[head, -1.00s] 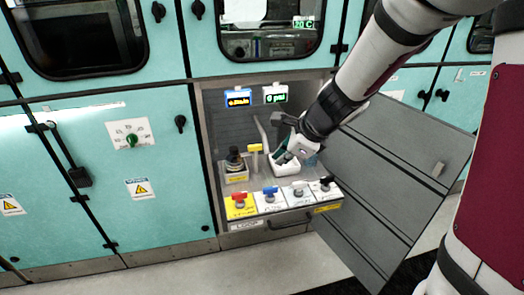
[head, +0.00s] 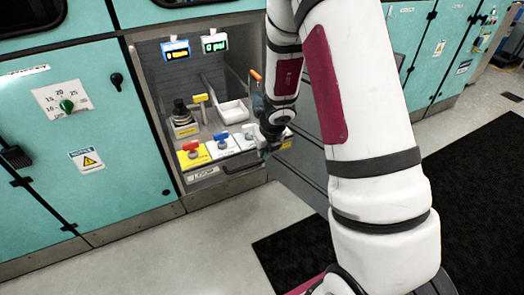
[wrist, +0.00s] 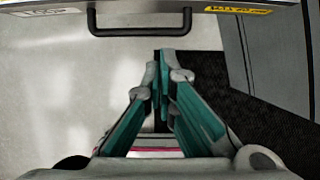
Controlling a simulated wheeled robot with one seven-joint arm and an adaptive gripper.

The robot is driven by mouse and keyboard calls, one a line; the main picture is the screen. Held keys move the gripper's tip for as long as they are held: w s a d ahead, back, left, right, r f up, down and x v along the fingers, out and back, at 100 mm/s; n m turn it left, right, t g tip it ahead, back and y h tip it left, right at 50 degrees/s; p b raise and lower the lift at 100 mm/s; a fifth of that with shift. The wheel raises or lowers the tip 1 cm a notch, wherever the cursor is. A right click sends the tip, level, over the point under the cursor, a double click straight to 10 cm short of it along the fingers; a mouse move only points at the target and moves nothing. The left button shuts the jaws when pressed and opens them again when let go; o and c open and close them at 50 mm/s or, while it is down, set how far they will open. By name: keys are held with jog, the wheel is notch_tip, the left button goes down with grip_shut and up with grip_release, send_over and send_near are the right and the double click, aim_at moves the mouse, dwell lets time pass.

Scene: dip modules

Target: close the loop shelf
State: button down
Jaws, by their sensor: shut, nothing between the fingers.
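The loop shelf (head: 202,174) is in the open cabinet bay, its valve-covered front part sticking out at the bottom. Its front has a LOOP label and a dark bar handle, which shows in the wrist view (wrist: 138,31). My gripper (head: 264,153) is at the right end of the shelf's front in the head view. In the wrist view its fingertips (wrist: 163,58) are together and empty, below and slightly right of the handle, apart from it in the picture. My arm hides the shelf's right part in the head view.
The shelf carries a red valve (head: 191,147), a blue valve (head: 221,137), a white tray (head: 232,112) and a black knob (head: 181,112). The open grey cabinet door (head: 298,190) stands right of the bay, partly behind my arm. Pale floor (head: 210,235) lies clear in front.

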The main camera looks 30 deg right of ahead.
aim_at(254, 151)
jog(key=shift+w+f+p, duration=0.15)
jog(key=shift+w+f, duration=1.2)
jog(key=shift+w, duration=0.25)
jog(key=shift+w+f+p, duration=0.15)
jog(key=shift+w+f, duration=1.2)
jog(key=shift+w, duration=0.2)
